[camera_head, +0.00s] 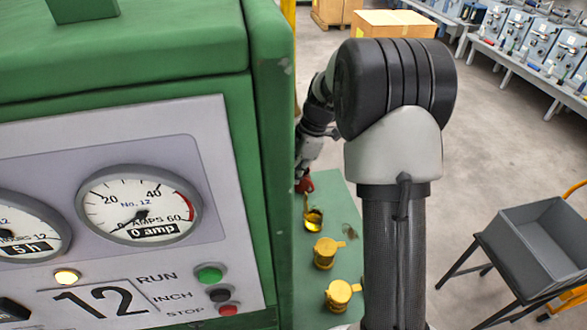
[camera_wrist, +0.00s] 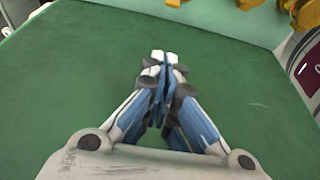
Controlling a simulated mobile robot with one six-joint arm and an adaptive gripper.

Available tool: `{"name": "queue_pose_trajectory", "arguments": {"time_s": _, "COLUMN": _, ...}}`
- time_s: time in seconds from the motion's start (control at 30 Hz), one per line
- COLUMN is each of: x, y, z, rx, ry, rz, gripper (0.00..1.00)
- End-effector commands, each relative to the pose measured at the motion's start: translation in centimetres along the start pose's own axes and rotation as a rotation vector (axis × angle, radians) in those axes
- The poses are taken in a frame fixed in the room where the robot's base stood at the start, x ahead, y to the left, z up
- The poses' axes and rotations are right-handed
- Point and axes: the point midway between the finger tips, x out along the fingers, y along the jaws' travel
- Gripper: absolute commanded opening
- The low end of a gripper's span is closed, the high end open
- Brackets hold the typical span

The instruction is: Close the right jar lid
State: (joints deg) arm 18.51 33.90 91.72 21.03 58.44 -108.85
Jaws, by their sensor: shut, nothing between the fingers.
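Three yellow jars stand in a row on a green surface (camera_head: 350,220). The far jar (camera_head: 313,219) shows a dark opening, with its lid seemingly raised. The middle jar (camera_head: 325,253) and near jar (camera_head: 339,294) appear covered by lids. Yellow jar parts also show at the top edge of the wrist view (camera_wrist: 303,13), cut off by the frame, so their lids are unclear there. My gripper (camera_wrist: 162,58) is shut and empty over bare green surface, apart from the jars.
A green machine (camera_head: 263,150) with dials and buttons fills the left of the head view, close to the jars. A grey bin (camera_head: 535,255) on a stand is at right. Cardboard boxes (camera_head: 393,24) and workbenches (camera_head: 540,60) are behind. The green surface in the wrist view is clear.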

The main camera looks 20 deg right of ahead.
Motion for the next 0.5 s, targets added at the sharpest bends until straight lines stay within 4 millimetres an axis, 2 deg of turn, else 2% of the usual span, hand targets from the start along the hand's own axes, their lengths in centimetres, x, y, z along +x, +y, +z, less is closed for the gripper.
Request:
{"name": "queue_pose_trajectory", "arguments": {"time_s": 0.1, "x": 2.8, "y": -0.1, "z": 0.0, "rx": 0.001, "ry": 0.000, "rz": -0.006, "gripper": 0.00}}
{"name": "queue_pose_trajectory", "arguments": {"time_s": 0.3, "x": 7.0, "y": -0.1, "z": 0.0, "rx": 0.001, "ry": -0.001, "rz": -0.005, "gripper": 0.00}}
{"name": "queue_pose_trajectory", "arguments": {"time_s": 0.5, "x": 5.8, "y": 0.0, "z": 2.7, "rx": 0.003, "ry": -0.001, "rz": 0.001, "gripper": 0.00}}
